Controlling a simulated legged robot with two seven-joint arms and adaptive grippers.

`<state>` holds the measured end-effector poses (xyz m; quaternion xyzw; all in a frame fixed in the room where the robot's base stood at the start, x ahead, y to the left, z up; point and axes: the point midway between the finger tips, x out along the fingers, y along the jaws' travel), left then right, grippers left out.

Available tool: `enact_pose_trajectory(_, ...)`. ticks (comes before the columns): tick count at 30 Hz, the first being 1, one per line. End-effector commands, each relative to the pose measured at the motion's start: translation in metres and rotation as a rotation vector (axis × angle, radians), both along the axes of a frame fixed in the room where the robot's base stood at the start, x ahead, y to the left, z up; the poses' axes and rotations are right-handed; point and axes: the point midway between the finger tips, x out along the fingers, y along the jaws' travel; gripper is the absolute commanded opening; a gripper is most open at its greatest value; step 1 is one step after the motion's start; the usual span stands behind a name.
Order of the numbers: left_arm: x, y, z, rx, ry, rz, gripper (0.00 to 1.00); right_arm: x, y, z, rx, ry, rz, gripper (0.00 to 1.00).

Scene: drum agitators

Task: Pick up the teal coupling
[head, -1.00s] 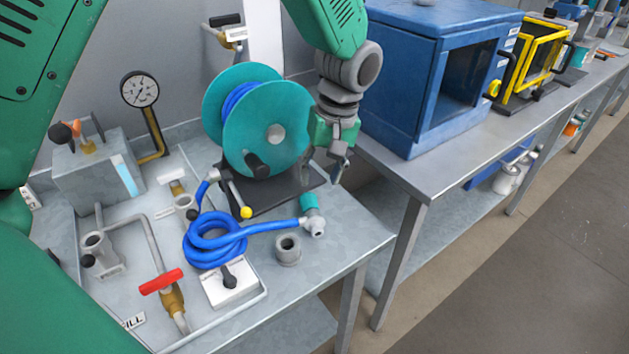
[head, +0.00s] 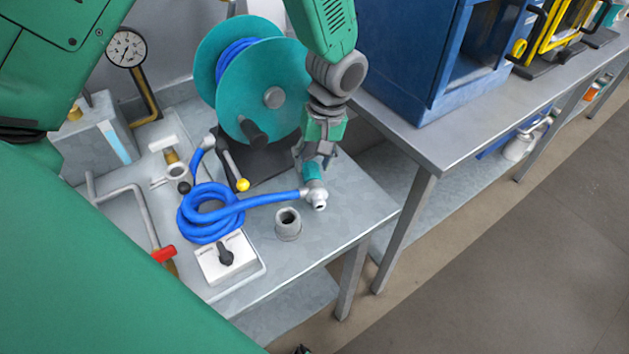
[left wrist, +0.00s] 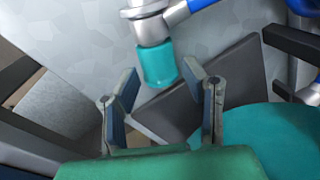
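The teal coupling (head: 313,170) is a short teal sleeve on a pale metal fitting at the end of the blue hose (head: 260,201), at the bench's right side. My left gripper (head: 318,158) is right above and behind it in the head view, partly covering it. In the left wrist view the left gripper (left wrist: 160,72) is open, and the coupling's teal end (left wrist: 156,65) lies between its two fingertips, with a visible gap on each side. The fingers do not grip it. My right gripper is not in view.
The teal hose reel (head: 253,80) stands behind on a dark base. A grey socket (head: 288,224), a white switch box (head: 228,258) and a yellow-knobbed lever (head: 242,184) are close by. The blue cabinet (head: 425,60) stands on the bench at right.

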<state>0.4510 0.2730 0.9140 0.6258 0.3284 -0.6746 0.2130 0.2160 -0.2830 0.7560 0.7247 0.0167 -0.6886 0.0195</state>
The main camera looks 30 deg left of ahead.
Motion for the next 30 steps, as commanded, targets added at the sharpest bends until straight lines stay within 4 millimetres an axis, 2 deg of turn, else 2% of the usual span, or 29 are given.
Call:
enact_pose_trajectory(6,-0.006,-0.002,-0.031,0.006,0.004,-0.002,0.39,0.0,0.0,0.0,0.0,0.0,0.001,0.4)
enact_pose_trajectory(16,-0.008,-0.003,-0.037,0.007,0.002,-0.003,0.39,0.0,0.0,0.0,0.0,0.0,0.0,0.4)
enact_pose_trajectory(19,-0.007,-0.001,-0.038,0.005,0.002,-0.002,0.04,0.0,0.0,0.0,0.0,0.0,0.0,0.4)
enact_pose_trajectory(20,-0.007,-0.001,-0.038,0.004,0.002,-0.002,0.0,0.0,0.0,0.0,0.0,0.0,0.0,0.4)
enact_pose_trajectory(30,-0.007,0.0,-0.034,0.005,0.002,-0.001,0.0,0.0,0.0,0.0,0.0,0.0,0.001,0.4)
